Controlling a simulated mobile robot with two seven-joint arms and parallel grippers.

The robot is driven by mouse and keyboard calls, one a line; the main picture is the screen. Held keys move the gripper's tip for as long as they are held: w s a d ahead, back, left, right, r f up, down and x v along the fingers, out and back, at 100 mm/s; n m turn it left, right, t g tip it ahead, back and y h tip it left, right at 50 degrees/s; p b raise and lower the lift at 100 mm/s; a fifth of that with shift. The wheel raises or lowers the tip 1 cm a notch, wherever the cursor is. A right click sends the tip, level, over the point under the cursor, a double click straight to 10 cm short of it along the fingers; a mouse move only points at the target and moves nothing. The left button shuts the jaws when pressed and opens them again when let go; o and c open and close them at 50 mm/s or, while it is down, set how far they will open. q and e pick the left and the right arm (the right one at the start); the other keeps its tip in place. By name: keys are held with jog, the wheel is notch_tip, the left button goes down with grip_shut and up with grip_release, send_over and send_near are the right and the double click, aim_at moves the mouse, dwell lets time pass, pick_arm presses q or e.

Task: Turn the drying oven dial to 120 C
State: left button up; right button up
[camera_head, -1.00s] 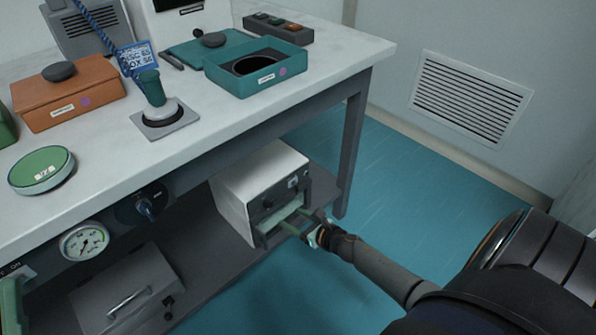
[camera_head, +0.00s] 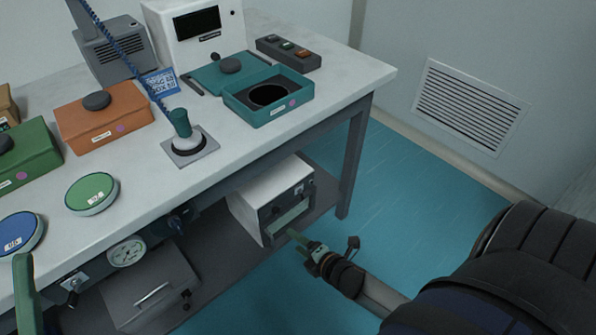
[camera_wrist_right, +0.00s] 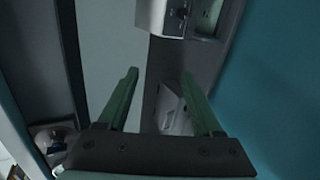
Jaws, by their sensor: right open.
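A white box-shaped unit (camera_head: 262,190) that looks like the drying oven sits on the lower shelf. Its dark front carries a small dark knob (camera_head: 277,210) and a pale window; dial markings are too small to read. My right gripper (camera_head: 297,238) is open and empty, just in front of and below that front, apart from the knob. In the right wrist view its green fingers (camera_wrist_right: 160,80) are spread with nothing between them. A grey panel with a knob (camera_wrist_right: 182,12) shows at that view's top. One green finger of my left gripper (camera_head: 24,285) shows at lower left.
A grey box with a handle (camera_head: 150,290) stands on the shelf further left. A pressure gauge (camera_head: 127,252) and a knob (camera_head: 178,222) are under the tabletop (camera_head: 225,150). The table leg (camera_head: 353,160) stands right of the oven. The blue floor (camera_head: 400,200) is clear.

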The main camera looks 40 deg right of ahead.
pick_arm(q)
jog(key=shift+r+p, duration=1)
jog(key=shift+r, duration=0.55)
pick_arm(e)
jog(key=shift+s+a+r+m+g, duration=0.15)
jog(key=shift+s+a+r+m, duration=0.5)
jog(key=shift+m, duration=0.4)
jog(key=shift+s+a+r+m+g, duration=0.15)
jog(key=shift+s+a+r+m, duration=0.45)
jog(key=shift+m, duration=0.45)
jog(key=shift+d+r, duration=0.1)
jog(key=shift+r, duration=0.05)
